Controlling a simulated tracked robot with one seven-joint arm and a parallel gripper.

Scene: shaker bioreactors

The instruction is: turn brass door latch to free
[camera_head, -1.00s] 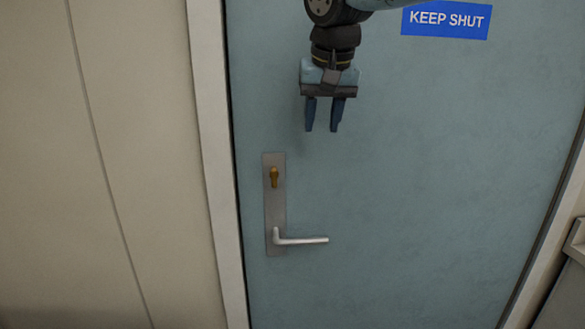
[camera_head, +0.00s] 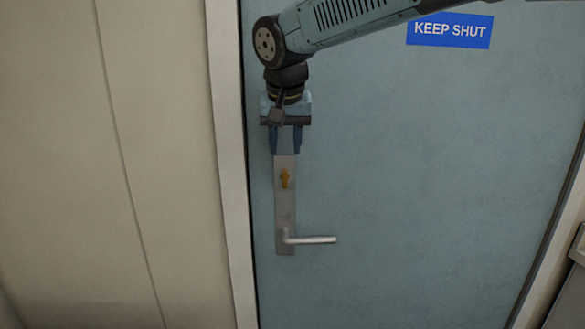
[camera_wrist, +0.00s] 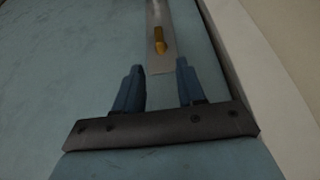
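The brass door latch (camera_head: 285,179) is a small upright knob near the top of a grey metal plate (camera_head: 285,215) on the blue-green door. It also shows in the wrist view (camera_wrist: 160,42), upright between and beyond my fingertips.
A silver lever handle (camera_head: 312,240) sticks out to the right at the bottom of the plate. The pale door frame (camera_head: 229,150) runs close on the left. A blue KEEP SHUT sign (camera_head: 450,30) is at upper right. The door's right part is bare.

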